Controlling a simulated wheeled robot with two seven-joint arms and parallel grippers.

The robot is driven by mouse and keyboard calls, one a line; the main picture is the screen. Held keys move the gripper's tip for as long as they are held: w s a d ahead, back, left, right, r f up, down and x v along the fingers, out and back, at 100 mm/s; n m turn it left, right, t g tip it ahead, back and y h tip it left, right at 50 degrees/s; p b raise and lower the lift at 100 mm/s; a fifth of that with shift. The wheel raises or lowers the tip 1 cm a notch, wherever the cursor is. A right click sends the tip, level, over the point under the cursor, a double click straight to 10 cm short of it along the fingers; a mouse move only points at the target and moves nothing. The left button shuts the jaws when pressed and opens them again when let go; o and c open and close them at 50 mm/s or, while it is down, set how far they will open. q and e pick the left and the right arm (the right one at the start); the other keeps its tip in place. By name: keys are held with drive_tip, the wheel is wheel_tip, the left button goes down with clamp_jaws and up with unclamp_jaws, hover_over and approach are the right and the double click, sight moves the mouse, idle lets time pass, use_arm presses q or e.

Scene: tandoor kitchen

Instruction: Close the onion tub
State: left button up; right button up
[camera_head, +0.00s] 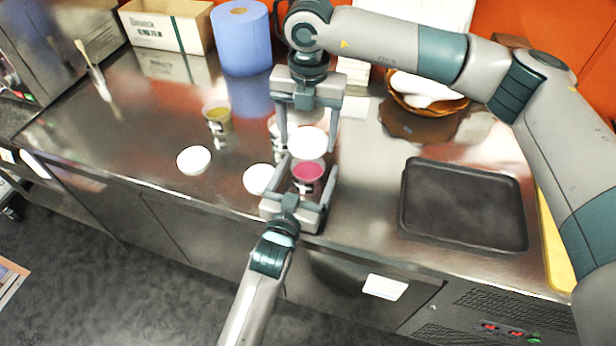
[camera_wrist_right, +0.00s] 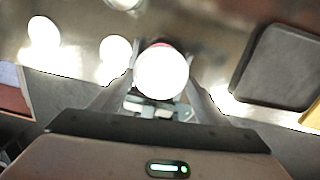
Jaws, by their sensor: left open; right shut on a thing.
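The onion tub (camera_head: 308,174), a small tub with a label and pink-red contents, stands on the steel counter near its front edge. Its top is uncovered. A round white lid (camera_head: 307,142) is held between the fingers of my right gripper (camera_head: 308,146), just above and behind the tub in the head view. The lid (camera_wrist_right: 160,73) also shows in the right wrist view, hiding most of the tub; a sliver of red shows at its top edge. My left gripper (camera_head: 308,181) is open, its fingers on either side of the tub; contact cannot be told.
Two white lids (camera_head: 194,160) (camera_head: 260,179) lie left of the tub. A tub with yellow-green contents (camera_head: 217,117) stands farther back; another is partly hidden behind my right gripper. A black tray (camera_head: 464,204) lies right, a basket (camera_head: 424,103) and blue roll (camera_head: 241,38) behind.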

sight(308, 163)
use_arm(q)
drive_tip(key=shift+c, duration=0.3)
drive_tip(key=c, duration=1.5)
drive_tip(key=shift+c, duration=0.2)
use_arm(e)
drive_tip(key=shift+f, duration=2.5)
drive_tip(key=shift+f, duration=0.1)
drive_tip(key=shift+f, duration=0.8)
drive_tip(key=shift+f, duration=0.6)
use_arm(q)
drive_tip(key=shift+s+r, duration=0.1)
use_arm(e)
drive_tip(key=shift+s+f, duration=0.1)
drive_tip(key=shift+f, duration=0.2)
